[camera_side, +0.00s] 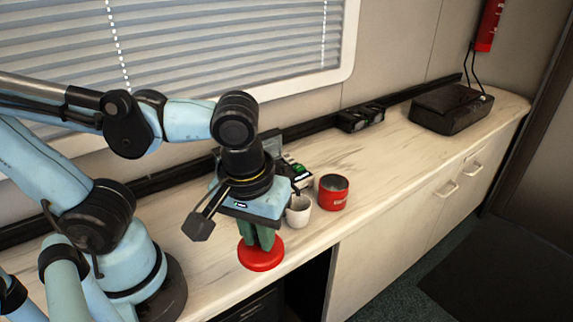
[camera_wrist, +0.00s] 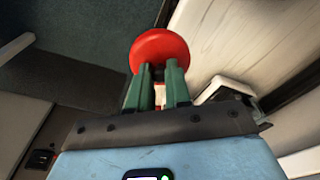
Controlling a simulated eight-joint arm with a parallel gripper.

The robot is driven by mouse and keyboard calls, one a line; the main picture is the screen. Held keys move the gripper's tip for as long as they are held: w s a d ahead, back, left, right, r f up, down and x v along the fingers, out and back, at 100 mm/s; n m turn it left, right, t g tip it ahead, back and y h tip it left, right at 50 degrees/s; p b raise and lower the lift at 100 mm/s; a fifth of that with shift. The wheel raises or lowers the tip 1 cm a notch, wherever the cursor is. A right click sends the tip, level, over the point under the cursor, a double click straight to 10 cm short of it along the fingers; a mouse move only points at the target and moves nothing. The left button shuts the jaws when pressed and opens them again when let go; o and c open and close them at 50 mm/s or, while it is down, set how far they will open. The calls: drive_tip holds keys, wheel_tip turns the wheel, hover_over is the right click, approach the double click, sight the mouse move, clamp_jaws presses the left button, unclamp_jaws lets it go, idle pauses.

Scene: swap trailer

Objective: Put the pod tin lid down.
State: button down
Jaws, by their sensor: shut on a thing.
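The round red pod tin lid (camera_side: 261,258) is at my gripper's fingertips, at the front edge of the counter in the side view. I cannot tell whether it touches the counter. My gripper (camera_side: 257,243) points down with its green fingers shut on the lid. In the wrist view the lid (camera_wrist: 160,47) shows just beyond the green fingertips (camera_wrist: 158,70), with dark floor to its left and pale surface to its right. The red pod tin (camera_side: 333,193) stands upright and open-topped on the counter, to the right of my gripper.
A small white cup (camera_side: 298,210) stands between my gripper and the tin. A dark machine (camera_side: 291,168), partly hidden, is behind my gripper. Black items (camera_side: 361,117) lie by the wall, and a black box (camera_side: 451,107) is at the far right. The counter (camera_side: 400,160) between is clear.

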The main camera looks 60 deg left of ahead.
drive_tip(key=shift+a+f, duration=0.25)
drive_tip(key=w+a+f, duration=0.2)
drive_tip(key=a, duration=0.1)
drive_tip(key=w+a+f, duration=0.1)
drive_tip(key=a+f, duration=0.1)
drive_tip(key=a, duration=0.1)
drive_tip(key=w+a+f, duration=0.2)
drive_tip(key=a, duration=0.1)
drive_tip(key=shift+w+a+f, duration=0.3)
drive_tip(key=shift+w+f, duration=0.05)
drive_tip(key=shift+f, duration=2)
drive_tip(key=shift+f, duration=0.1)
drive_tip(key=c, duration=1.1)
unclamp_jaws()
drive_tip(key=shift+f, duration=0.1)
drive_tip(key=shift+o, duration=0.2)
